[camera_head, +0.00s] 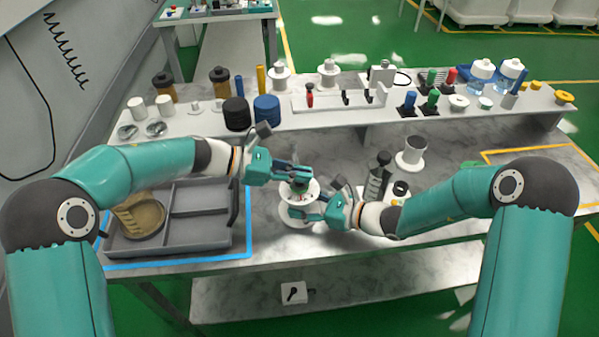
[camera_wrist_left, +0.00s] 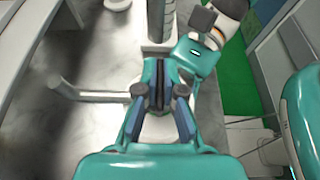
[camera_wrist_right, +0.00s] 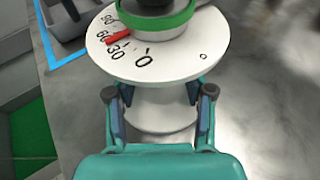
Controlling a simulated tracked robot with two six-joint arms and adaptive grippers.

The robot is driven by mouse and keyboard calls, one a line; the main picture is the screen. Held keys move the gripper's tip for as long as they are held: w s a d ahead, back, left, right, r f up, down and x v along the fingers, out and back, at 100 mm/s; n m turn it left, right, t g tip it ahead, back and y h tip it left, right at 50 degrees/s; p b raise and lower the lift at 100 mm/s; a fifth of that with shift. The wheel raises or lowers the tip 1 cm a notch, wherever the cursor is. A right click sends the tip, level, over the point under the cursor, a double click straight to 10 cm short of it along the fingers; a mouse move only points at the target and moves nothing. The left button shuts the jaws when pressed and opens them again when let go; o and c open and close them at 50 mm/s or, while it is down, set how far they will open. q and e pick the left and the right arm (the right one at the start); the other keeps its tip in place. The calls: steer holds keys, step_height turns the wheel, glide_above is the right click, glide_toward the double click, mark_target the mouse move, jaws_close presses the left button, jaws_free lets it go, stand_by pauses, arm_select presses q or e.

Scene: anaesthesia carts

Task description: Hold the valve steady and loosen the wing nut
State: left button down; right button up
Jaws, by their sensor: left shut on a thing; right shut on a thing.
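The white valve (camera_head: 291,218) stands upright at the front middle of the table. In the right wrist view its dial (camera_wrist_right: 178,58) shows the numbers 0, 30, 60 and 90, a red pointer (camera_wrist_right: 119,37) and a green ring (camera_wrist_right: 160,22) under a dark top part. My right gripper (camera_head: 308,206) is shut around the white body below the dial, one finger on each side. My left gripper (camera_head: 301,174) comes in from the left and is shut at the valve's top. Its fingers (camera_wrist_left: 158,88) sit close together in the left wrist view and hide the wing nut between them.
A grey divided tray (camera_head: 205,233) with a tan piece lies on the left inside a blue outline. Bottles, knobs and jars line the raised shelf behind.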

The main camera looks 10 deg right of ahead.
arm_select(q)
steer(key=shift+r+n+t, duration=0.1)
steer(key=shift+n+t, duration=0.2)
steer(key=shift+t, duration=0.1)
steer(key=n+t, duration=0.3)
steer(key=t, duration=0.1)
steer(key=shift+n+y, duration=0.4)
steer(key=shift+d+r+n+t+y, duration=0.15)
steer(key=shift+n+t+y, duration=0.55)
steer(key=shift+n+t, duration=0.6)
steer(key=shift+t, duration=0.3)
steer(key=shift+w+n+t+y, duration=0.1)
steer(key=shift+n+t+y, duration=0.2)
steer(key=shift+n+y, duration=0.1)
steer(key=c, duration=1.3)
jaws_free()
steer(key=shift+a, duration=0.2)
steer(key=shift+f, duration=0.2)
